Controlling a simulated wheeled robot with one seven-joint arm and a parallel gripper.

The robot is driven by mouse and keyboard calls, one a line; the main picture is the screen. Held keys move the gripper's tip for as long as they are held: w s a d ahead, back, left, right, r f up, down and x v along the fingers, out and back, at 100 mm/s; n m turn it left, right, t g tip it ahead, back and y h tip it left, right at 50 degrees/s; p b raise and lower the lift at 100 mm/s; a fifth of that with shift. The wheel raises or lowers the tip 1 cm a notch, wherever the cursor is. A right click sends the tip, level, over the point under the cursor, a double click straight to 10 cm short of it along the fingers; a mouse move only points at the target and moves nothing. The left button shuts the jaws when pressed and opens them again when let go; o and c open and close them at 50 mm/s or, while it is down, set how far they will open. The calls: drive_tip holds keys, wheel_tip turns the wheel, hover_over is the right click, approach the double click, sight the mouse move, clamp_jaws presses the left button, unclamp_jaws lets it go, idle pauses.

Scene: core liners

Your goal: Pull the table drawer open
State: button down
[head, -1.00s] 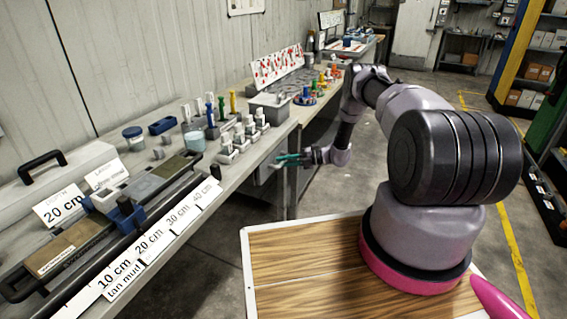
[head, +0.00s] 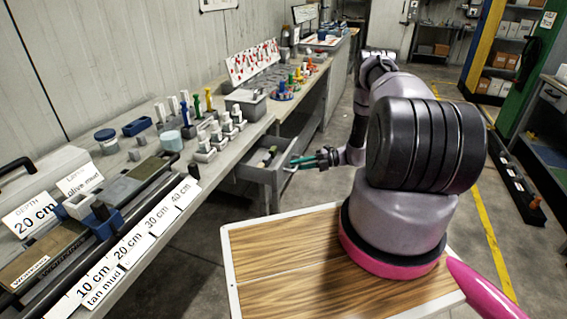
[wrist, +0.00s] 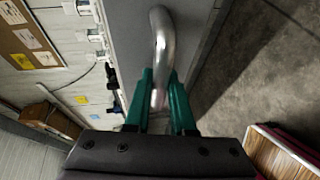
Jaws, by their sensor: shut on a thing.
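The grey table drawer (head: 262,170) sits under the workbench edge in the head view. It is partly pulled out, and some items show inside it. Its front panel (wrist: 139,35) shows in the wrist view with a curved metal handle (wrist: 161,45). My gripper (head: 298,163) is at the drawer front in the head view. In the wrist view, the green fingers of my gripper (wrist: 161,92) are on both sides of the handle and shut on it.
The workbench (head: 205,181) above the drawer carries core trays, white bottles (head: 231,119), tools and label cards. My wooden-topped base stands close by. Bare concrete floor (head: 330,180) lies between the drawer and my base.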

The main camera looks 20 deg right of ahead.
drive_tip(key=shift+s+d, duration=0.6)
drive_tip(key=shift+d, duration=0.25)
drive_tip(key=shift+s+d, duration=0.6)
drive_tip(key=shift+d, duration=0.2)
drive_tip(key=c, duration=0.8)
unclamp_jaws()
drive_tip(key=shift+o, duration=0.2)
drive_tip(key=v, duration=1)
drive_tip(key=shift+d, duration=0.35)
drive_tip(key=shift+s+r, duration=0.1)
